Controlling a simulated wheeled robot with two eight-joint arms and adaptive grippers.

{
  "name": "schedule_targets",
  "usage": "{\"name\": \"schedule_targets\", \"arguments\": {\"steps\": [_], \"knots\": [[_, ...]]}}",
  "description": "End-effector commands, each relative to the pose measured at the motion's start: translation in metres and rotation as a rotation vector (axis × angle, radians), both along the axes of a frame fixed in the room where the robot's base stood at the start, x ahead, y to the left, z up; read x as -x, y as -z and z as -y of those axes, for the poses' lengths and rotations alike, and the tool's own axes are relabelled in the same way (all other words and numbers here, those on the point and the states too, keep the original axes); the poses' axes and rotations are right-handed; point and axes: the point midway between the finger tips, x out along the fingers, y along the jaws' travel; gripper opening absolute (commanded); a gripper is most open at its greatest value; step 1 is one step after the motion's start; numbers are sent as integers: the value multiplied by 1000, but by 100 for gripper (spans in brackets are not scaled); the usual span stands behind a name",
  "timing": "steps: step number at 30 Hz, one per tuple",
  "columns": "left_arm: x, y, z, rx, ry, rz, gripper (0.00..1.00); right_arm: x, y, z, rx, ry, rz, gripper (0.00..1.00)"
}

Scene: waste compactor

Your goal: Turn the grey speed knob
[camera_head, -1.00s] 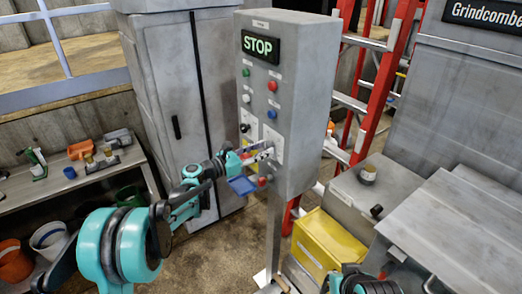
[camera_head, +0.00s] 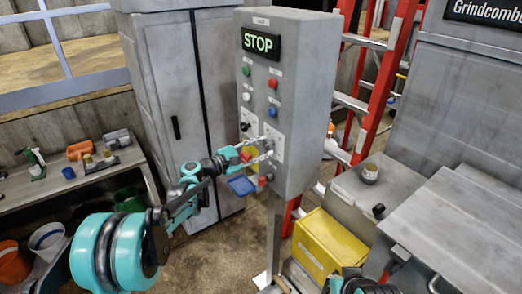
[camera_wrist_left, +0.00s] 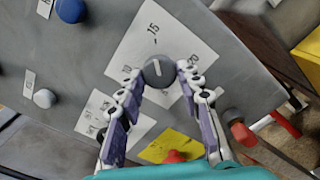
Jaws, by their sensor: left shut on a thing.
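The grey speed knob (camera_wrist_left: 158,71) sits on a white dial plate with numbers such as 15, in the left wrist view. It carries a light pointer line directed towards the upper part of the dial. My left gripper (camera_wrist_left: 160,70) is shut on the knob, one fingertip on each side. In the head view my left gripper (camera_head: 268,145) is at the front of the grey control box (camera_head: 312,110), and its fingers largely hide the knob there. Part of my right arm shows at the bottom edge; its gripper does not show.
The box has a lit STOP sign (camera_head: 261,43), coloured buttons, and a black knob (camera_head: 245,127) left of the gripper. A red knob (camera_wrist_left: 243,134) is close to one finger. A yellow box (camera_head: 328,243) and red ladder (camera_head: 385,75) are to the right.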

Motion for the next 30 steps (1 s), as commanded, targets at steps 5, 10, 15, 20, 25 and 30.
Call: {"name": "schedule_targets", "arguments": {"steps": [5,10,15,20,25,30], "knots": [[0,0,0,-97,0,133,6,0,4,0,0,0,0,0],[0,0,0,-192,0,265,6,0,6,0,0,0,0,0],[0,0,0,-287,0,395,6,0,8,0,0,0,0,0],[-1,-1,0,-377,0,519,6,0,10,0,0,0,0,0],[-1,-1,0,-470,0,647,6,0,11,0,0,0,0,0],[-1,-1,0,-557,1,766,6,0,13,0,0,0,0,0]]}}
